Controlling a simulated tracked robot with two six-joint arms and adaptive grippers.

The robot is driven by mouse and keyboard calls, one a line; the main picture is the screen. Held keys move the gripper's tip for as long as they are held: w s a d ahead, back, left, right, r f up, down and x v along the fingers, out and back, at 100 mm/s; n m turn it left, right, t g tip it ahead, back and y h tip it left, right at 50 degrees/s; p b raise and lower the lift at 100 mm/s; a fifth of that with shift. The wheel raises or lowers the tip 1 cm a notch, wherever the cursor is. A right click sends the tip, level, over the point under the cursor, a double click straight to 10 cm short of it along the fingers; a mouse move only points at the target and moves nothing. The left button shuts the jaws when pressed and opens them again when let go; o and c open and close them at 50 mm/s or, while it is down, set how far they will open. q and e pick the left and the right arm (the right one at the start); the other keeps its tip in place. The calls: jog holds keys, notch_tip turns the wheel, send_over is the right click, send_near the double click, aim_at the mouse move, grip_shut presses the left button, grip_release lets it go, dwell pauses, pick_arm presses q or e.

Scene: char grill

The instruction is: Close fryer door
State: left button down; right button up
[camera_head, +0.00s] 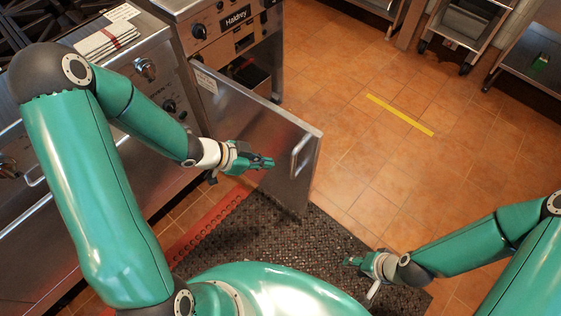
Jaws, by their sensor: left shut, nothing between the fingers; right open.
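The fryer door (255,118) is a flat steel panel that stands open, swung out from the fryer (214,28) over the floor. Its handle (299,157) is a metal bar near the free edge. The fryer's opening shows dark behind the door. My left gripper (268,163) is shut and empty. It is in front of the door's near face, left of the handle; I cannot tell if it touches the door. My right gripper (350,262) is open and empty, low over the dark mat, right of and nearer than the door.
A black rubber mat (270,235) covers the floor below. Steel carts (462,30) stand at the back right. The tiled floor (400,160) right of the door is clear.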

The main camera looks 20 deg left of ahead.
pick_arm(q)
jog(key=shift+w+d+f, duration=0.15)
jog(key=shift+w+d, duration=0.65)
jog(key=shift+d, duration=0.1)
jog(key=shift+w+d+f, duration=0.1)
jog(key=shift+w+d, duration=0.65)
jog(key=shift+d, duration=0.1)
pick_arm(e)
jog(key=shift+f, duration=0.35)
